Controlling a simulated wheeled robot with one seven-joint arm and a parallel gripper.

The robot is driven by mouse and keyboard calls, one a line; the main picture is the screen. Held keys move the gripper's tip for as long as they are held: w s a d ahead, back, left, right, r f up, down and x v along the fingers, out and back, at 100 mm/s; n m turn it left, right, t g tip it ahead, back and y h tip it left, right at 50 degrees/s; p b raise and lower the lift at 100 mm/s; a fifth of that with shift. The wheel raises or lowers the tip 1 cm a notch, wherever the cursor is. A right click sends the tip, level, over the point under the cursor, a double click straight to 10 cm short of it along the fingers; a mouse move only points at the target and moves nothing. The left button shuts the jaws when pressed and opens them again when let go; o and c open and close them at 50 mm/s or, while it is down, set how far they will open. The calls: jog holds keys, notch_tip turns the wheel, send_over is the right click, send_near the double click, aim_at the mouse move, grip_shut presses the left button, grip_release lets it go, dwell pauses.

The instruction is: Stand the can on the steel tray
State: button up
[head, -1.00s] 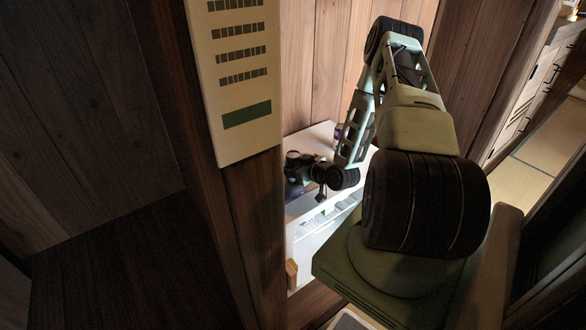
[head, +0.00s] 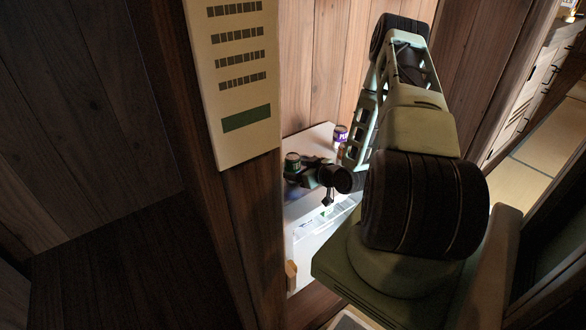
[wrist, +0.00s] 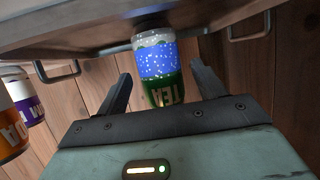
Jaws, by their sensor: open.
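The can (wrist: 158,70), green with a blue speckled band, a white end and the word TEA, shows upside down in the wrist view. It is between the two spread fingers of my gripper (wrist: 158,88), with gaps on both sides. Its white end meets a grey handled surface (wrist: 85,32), which looks like the steel tray; the exact contact is hard to see. In the head view the can's green end (head: 293,160) shows beside my gripper (head: 300,174). My gripper is open. The tray is not clear in the head view.
A purple can (head: 341,132) stands behind my arm. The wrist view shows an orange can (wrist: 10,125) and a purple-and-white can (wrist: 25,98) at the left. The white counter (head: 312,140) is narrow, with a wooden wall behind and a post at the left.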

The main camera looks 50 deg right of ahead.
jog(key=v, duration=0.8)
jog(key=shift+s+r, duration=0.15)
jog(key=shift+s, duration=0.3)
